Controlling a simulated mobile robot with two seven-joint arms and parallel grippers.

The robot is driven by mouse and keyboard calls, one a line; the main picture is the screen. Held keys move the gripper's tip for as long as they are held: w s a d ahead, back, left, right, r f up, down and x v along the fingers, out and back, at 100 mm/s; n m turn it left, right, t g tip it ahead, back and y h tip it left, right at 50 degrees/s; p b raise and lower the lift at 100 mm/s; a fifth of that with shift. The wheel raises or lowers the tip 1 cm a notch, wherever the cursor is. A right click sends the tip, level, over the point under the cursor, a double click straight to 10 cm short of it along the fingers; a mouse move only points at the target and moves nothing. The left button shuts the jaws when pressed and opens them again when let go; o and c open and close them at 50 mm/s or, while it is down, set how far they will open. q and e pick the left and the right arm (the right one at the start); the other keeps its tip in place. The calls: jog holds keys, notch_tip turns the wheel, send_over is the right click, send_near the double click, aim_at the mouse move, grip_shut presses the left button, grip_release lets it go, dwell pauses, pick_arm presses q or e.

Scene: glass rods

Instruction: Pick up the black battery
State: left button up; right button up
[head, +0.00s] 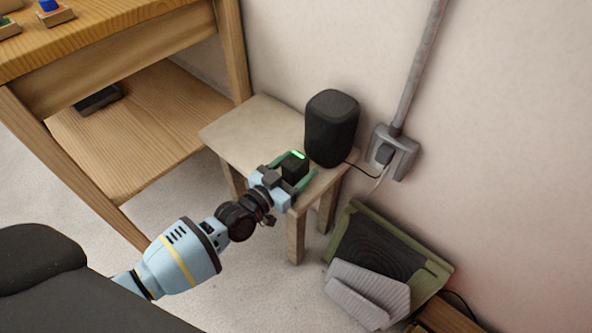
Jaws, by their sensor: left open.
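The black battery (294,168) is a small dark block with a bright green strip on top. It is at the front edge of a small pale wooden stool (245,130), beside a black speaker. My left gripper (296,172) reaches in from the lower left. Its green-tipped fingers are open, one on each side of the battery. I cannot tell whether the fingers touch it. The battery's lower part is partly hidden by the gripper. My right gripper is not in view.
The black rounded speaker (332,128) stands close behind the battery, its cable running to a wall socket (391,152). A wooden table (110,60) with a lower shelf (140,125) is at the left. A green-framed dark panel and grey ribbed pieces (368,290) lie at the lower right.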

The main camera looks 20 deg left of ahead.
aim_at(295, 163)
pick_arm(q)
jog(key=c, duration=1.3)
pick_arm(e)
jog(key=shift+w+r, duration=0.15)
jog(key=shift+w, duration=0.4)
pick_arm(q)
jog(key=shift+r, duration=0.1)
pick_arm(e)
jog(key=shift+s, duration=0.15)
